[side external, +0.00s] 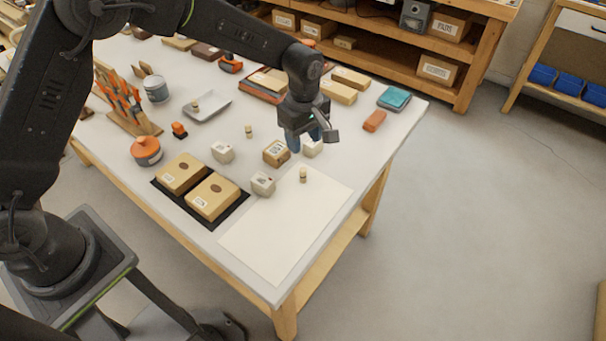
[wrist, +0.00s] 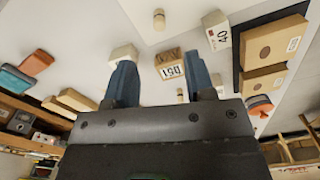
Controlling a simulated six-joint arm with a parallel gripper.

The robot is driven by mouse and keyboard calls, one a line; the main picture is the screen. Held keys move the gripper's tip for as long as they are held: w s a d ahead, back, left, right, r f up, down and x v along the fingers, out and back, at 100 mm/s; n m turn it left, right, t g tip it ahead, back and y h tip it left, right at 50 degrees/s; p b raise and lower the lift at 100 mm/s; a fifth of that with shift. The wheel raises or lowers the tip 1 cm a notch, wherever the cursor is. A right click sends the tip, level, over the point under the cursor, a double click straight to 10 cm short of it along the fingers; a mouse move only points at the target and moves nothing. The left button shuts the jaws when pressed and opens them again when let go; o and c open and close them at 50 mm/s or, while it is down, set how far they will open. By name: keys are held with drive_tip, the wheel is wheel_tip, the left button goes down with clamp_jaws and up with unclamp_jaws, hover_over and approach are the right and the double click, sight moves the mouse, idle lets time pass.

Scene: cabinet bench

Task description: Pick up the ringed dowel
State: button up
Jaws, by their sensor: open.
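Three small pale wooden dowels stand in the side view: one on the white sheet (side external: 303,176), one mid-table (side external: 249,132), and one in the grey tray (side external: 195,107). The wrist view shows the sheet's dowel (wrist: 158,19) and, partly visible between the fingers, another dowel (wrist: 180,93). I cannot tell which dowel bears a ring. My gripper (side external: 310,143) is open and empty, above the table near a labelled wooden block (side external: 276,153). Its two blue fingers (wrist: 160,75) stand apart in the wrist view, with that block beyond them.
White cubes (side external: 263,184) (side external: 222,152) stand around the wooden block, another partly behind my gripper. Two cardboard boxes (side external: 212,197) sit on a black mat (side external: 239,212). The white sheet (side external: 285,225) is mostly clear.

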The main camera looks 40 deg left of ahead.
sight(303, 169)
wheel_tip(303, 169, down, 6)
drive_tip(key=shift+f, duration=0.15)
drive_tip(key=shift+w+a+f, duration=0.1)
drive_tip(key=shift+a+f, duration=0.05)
drive_tip(key=shift+f, duration=1.2)
drive_tip(key=shift+w+a+f, duration=0.1)
drive_tip(key=shift+a+f, duration=0.05)
drive_tip(key=shift+f, duration=1.15)
drive_tip(key=shift+c, duration=0.3)
clamp_jaws()
